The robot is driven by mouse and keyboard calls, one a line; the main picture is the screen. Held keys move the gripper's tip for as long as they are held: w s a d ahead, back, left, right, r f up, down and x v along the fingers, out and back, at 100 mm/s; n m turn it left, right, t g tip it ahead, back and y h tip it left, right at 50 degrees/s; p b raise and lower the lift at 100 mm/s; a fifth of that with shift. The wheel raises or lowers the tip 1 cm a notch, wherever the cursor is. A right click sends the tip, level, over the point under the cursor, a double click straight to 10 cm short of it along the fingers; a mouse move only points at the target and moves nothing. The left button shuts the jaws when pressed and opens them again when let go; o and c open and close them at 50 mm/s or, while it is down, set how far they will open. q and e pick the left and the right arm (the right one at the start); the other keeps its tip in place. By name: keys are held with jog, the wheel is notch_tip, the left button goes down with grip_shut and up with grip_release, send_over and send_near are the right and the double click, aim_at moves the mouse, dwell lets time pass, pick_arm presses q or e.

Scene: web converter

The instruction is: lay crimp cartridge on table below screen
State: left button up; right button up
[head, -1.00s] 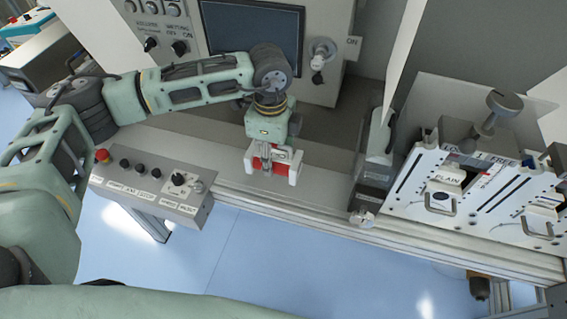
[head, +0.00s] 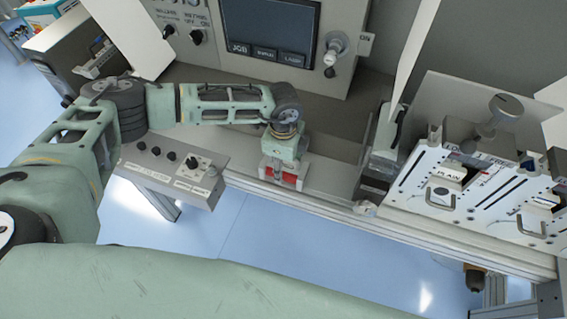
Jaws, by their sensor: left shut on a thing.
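My left gripper (head: 284,170) is shut on a small red and white piece (head: 291,177), which I take for the crimp cartridge. The gripper hides most of it; a red face and white edges show below the fingers. It is over or on the front of the grey table (head: 240,164); I cannot tell whether it touches. The screen (head: 265,32), dark with a row of buttons, is on the grey cabinet above and behind. My right gripper is not in view.
A control box (head: 178,175) with knobs sits left on the table's front edge. A dark upright unit (head: 377,172) stands to the right, beside white slotted plates (head: 470,195) with handles. Some bare table lies between the gripper and each side.

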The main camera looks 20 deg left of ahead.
pick_arm(q)
jog(key=shift+f, duration=0.15)
jog(key=o, duration=1.6)
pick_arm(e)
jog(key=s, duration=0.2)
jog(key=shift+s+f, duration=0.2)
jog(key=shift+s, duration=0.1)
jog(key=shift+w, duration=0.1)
pick_arm(q)
jog(key=shift+r, duration=0.55)
notch_tip(320, 180, up, 10)
jog(key=b, duration=0.3)
jog(key=shift+r+b, duration=0.25)
jog(key=shift+b, duration=0.1)
jog(key=shift+r, duration=0.4)
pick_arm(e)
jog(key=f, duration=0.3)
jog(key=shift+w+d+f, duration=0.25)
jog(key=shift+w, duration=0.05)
